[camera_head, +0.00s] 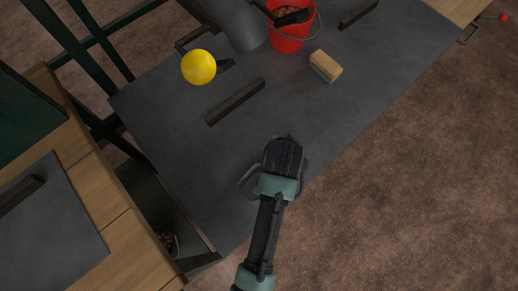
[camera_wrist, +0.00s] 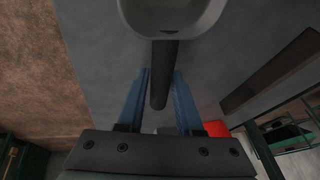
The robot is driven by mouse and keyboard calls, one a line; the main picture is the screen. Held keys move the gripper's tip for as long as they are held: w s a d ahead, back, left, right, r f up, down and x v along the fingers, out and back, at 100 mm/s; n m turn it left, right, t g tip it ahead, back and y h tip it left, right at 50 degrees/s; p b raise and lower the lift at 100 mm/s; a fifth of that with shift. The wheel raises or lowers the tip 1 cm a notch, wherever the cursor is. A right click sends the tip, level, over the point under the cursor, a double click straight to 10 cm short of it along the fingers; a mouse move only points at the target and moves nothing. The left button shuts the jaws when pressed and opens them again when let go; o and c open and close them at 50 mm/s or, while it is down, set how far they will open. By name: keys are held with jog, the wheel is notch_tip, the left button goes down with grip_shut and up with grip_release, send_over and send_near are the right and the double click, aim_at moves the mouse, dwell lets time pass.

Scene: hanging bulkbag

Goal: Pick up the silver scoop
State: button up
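The silver scoop shows in the wrist view as a pale grey bowl (camera_wrist: 172,18) at the top with a dark handle (camera_wrist: 162,80) pointing down the picture. My gripper (camera_wrist: 161,74) has two blue fingers, one on each side of the handle, with small gaps showing, so it is open. I cannot tell whether the handle is at fingertip depth. In the head view my gripper (camera_head: 283,145) is over the dark tabletop near its right edge. It hides most of the scoop; a grey rim (camera_head: 247,183) shows at its left.
The dark table (camera_head: 170,130) holds a yellow ball (camera_head: 198,67), a dark bar (camera_head: 235,101), a wooden brush (camera_head: 325,66) and a red bucket (camera_head: 290,36) with dark contents. A grey cylinder (camera_head: 238,22) hangs near the bucket. A wooden bench (camera_head: 110,205) stands left; brown floor lies right.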

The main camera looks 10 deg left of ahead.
grip_shut()
jog(key=shift+r, duration=0.1)
notch_tip(320, 180, up, 10)
jog(key=p, duration=0.3)
dwell(0.3)
